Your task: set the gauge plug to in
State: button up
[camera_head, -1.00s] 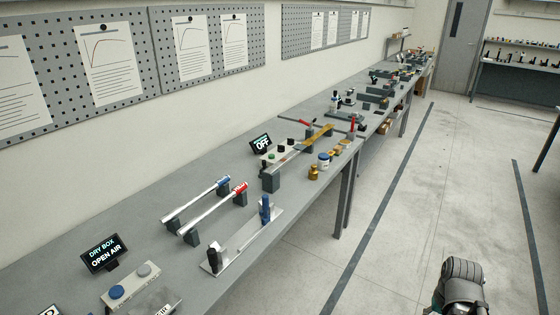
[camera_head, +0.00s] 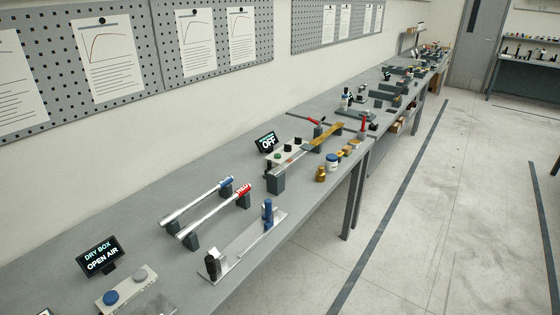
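I cannot tell for certain which thing is the gauge plug. A pale metal plate (camera_head: 240,251) on the near bench carries a black upright piece (camera_head: 212,266) at its near end and a blue upright piece (camera_head: 267,213) at its far end. Behind it, a small screen (camera_head: 266,142) reads OFF, beside a pale control box (camera_head: 286,153) with dark and green knobs. No label naming a gauge or its plug is readable. My gripper is out of view.
Two silver bars, with a blue handle (camera_head: 225,182) and a red handle (camera_head: 243,189), rest on dark stands. The floor (camera_head: 440,230) at right is clear.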

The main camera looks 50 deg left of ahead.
aim_at(268, 163)
jog(key=z, duration=0.1)
jog(key=k, duration=0.85)
jog(key=u, duration=1.7)
jog(key=i, duration=0.9)
jog(key=u, duration=0.05)
